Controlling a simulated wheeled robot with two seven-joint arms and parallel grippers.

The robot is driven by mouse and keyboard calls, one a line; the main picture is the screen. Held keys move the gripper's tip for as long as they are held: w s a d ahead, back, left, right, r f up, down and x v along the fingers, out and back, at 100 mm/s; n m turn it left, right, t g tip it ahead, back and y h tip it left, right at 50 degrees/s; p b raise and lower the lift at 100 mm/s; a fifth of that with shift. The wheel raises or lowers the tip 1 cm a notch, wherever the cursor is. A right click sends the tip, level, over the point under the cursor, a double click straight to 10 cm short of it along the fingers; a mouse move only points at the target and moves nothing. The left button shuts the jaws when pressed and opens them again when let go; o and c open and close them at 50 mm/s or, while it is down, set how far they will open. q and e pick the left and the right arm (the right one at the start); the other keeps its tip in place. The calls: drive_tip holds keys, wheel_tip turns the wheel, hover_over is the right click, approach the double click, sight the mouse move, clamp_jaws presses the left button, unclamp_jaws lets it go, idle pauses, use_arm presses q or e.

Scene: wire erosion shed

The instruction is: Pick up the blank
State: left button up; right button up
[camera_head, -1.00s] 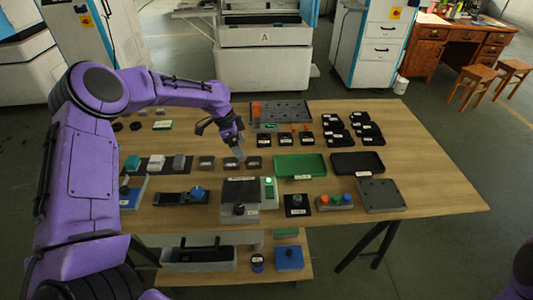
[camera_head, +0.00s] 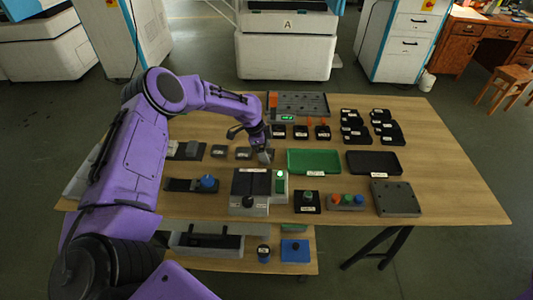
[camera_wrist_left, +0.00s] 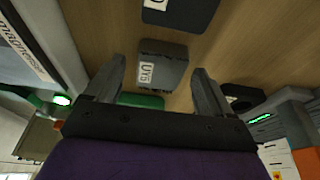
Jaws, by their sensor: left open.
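My left gripper (camera_head: 265,156) is open above the right end of a row of small dark grey blocks on the wooden table. In the left wrist view, a dark grey block (camera_wrist_left: 163,66) with a white label lies between the spread fingers of that gripper (camera_wrist_left: 158,68). Gaps show on both sides of the block, so it is not gripped. Similar grey blocks (camera_head: 219,151) and (camera_head: 243,153) sit to the left in the head view. The gripper partly hides the rightmost block there. My right gripper is out of view.
A green tray (camera_head: 290,170) and a black tray (camera_head: 373,171) lie right of the gripper. A box with a green light (camera_head: 279,184) stands just in front. Small black holders (camera_head: 300,132) and a grey rack (camera_head: 318,98) lie behind. Bare table shows at the right.

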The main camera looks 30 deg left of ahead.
use_arm(q)
drive_tip(key=c, duration=1.4)
drive_tip(key=shift+c, duration=0.6)
drive_tip(key=shift+r, duration=0.2)
